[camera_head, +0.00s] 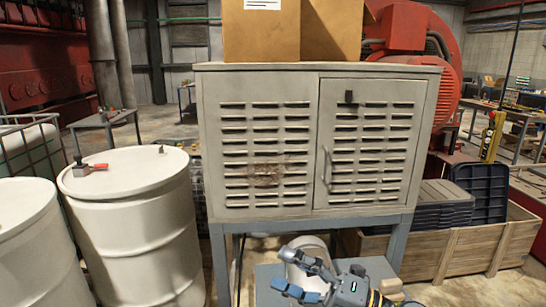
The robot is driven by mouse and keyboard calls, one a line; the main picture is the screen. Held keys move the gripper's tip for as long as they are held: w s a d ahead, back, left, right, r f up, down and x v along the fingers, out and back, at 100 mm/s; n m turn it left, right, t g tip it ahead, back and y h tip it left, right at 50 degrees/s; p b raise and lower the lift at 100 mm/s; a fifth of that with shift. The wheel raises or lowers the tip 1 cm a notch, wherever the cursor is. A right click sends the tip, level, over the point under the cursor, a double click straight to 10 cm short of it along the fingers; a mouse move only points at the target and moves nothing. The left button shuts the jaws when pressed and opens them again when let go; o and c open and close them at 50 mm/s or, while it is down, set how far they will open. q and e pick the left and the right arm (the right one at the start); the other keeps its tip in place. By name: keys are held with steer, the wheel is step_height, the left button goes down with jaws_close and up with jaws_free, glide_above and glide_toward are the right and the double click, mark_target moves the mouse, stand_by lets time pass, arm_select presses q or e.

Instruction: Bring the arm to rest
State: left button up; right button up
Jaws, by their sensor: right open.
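My right gripper (286,271) shows at the bottom, right of centre, in front of the cabinet stand's lower shelf. Its two dark fingers with blue-grey parts point left and are spread apart. I see nothing held between them. The dark wrist behind it runs to the lower right and is cut by the frame edge. My left gripper is not in view.
A grey louvred cabinet (261,160) on a blue-grey stand (405,238) fills the middle, with cardboard boxes (262,30) on top. White drums (135,215) stand at left, one bearing a red-handled tool (92,166). A wooden crate (480,248) with dark bins is at right.

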steer(key=w+d+f+m+t+h, duration=0.2)
steer(key=d+m+t+h, duration=0.45)
steer(key=m, duration=0.45)
steer(key=w+d+f+m+t+h, duration=0.1)
steer(key=w+d+m+t+h, duration=0.1)
steer(key=d+m+t+h, duration=0.65)
steer(key=s+d+f+m+g+h, duration=0.25)
steer(key=f+m+g, duration=0.2)
steer(key=f, duration=0.25)
steer(key=s+d+f+m+g+h, duration=0.25)
steer(key=s+f+m+g, duration=0.2)
steer(key=f, duration=0.35)
steer(key=s+a+f+m+g+y, duration=0.1)
steer(key=s+f+m+g, duration=0.1)
steer(key=s+f+g, duration=0.65)
steer(key=s+a+f+m+g, duration=0.15)
steer(key=s+f, duration=0.35)
steer(key=s, duration=0.8)
step_height(320, 180, down, 25)
steer(key=g, duration=0.2)
steer(key=s+d+f, duration=0.2)
steer(key=s+f, duration=0.6)
steer(key=s+d+f, duration=0.1)
steer(key=s+f, duration=0.8)
steer(key=shift+s+d+f+n+g, duration=0.15)
steer(key=shift+d+n+g, duration=0.15)
steer(key=shift+d+g, duration=0.1)
